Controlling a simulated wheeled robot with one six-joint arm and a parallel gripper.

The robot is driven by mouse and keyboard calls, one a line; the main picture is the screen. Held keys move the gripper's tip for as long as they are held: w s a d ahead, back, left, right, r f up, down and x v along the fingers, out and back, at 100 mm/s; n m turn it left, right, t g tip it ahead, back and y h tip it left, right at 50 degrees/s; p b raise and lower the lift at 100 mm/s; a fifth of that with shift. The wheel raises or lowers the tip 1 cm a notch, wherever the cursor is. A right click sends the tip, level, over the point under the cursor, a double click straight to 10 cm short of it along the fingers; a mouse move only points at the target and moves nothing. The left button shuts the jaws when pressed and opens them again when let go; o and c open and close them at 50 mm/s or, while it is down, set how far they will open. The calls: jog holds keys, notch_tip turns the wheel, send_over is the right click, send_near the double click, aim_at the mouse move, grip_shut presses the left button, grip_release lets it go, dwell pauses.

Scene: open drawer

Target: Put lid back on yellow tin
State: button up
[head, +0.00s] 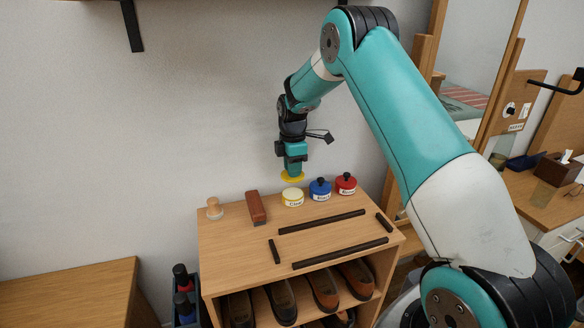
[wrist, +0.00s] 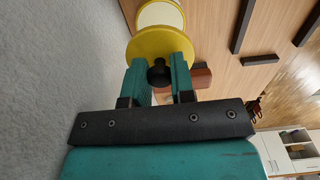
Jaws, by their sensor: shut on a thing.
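My gripper (head: 292,172) is shut on the yellow lid (head: 292,177), just above the yellow tin (head: 292,197) on the shoe cabinet top. In the wrist view the gripper (wrist: 160,72) has its two fingers on the lid's dark knob, and the yellow lid (wrist: 130,50) lies flat across the fingertips. The open yellow tin (wrist: 160,14) shows past the lid's edge with a pale inside, partly hidden by the lid. A gap separates lid and tin in the head view.
A blue tin (head: 320,190) and a red tin (head: 346,184) stand right of the yellow tin. A red-brown block (head: 256,208) and a wooden knob-shaped piece (head: 214,208) stand left. Dark strips (head: 322,222) lie in front on the cabinet top (head: 350,235). The wall is close behind.

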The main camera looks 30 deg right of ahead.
aim_at(293, 193)
notch_tip(293, 193, down, 4)
jog(key=b, duration=0.3)
jog(key=shift+f, duration=0.8)
jog(key=shift+p, duration=0.4)
dwell(0.7)
jog(key=shift+f+p, duration=0.2)
jog(key=shift+p, duration=0.25)
dwell(1.4)
jog(key=o, duration=1.4)
jog(key=shift+o, duration=0.2)
jog(key=shift+r, duration=0.1)
jog(key=shift+s+r+p, duration=0.1)
jog(key=shift+r+p, duration=2.9)
jog(key=shift+r, duration=0.5)
